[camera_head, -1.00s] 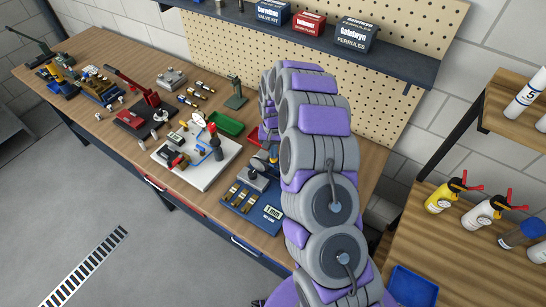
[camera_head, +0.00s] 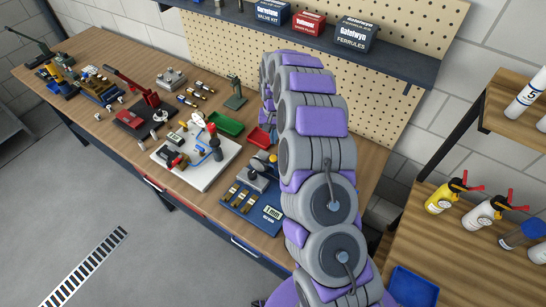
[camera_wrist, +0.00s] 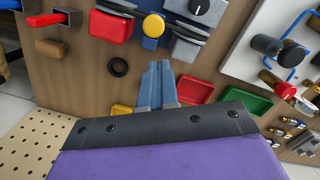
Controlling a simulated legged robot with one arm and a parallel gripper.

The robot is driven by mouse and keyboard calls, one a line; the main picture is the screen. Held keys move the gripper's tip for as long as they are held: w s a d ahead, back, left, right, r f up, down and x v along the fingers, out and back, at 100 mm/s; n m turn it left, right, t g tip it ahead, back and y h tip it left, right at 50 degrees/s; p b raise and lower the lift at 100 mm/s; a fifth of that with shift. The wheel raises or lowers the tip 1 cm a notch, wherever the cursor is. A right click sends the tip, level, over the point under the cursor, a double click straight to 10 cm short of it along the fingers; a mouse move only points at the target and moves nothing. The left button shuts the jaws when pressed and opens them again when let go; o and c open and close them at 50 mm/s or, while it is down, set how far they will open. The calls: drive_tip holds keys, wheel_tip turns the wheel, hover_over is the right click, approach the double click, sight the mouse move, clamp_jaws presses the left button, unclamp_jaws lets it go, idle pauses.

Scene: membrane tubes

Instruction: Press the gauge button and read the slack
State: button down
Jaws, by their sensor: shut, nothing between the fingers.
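In the head view the yellow cap (camera_head: 273,158) shows just left of my arm, beside a grey device (camera_head: 257,176). A blue plate (camera_head: 264,222) in front of it carries a small display that seems to read 1 mm.
A red tray (camera_wrist: 193,90) and a green tray (camera_wrist: 248,101) lie near the fingers. A white board (camera_head: 203,180) with blue tubing and a black knob lies left of the blue plate. The pegboard (camera_head: 300,70) rises behind the bench.

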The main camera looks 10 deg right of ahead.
wheel_tip(320, 180, up, 14)
drive_tip(key=w, duration=0.1)
drive_tip(key=shift+w+d, duration=0.15)
drive_tip(key=shift+d, duration=0.05)
idle(0.6)
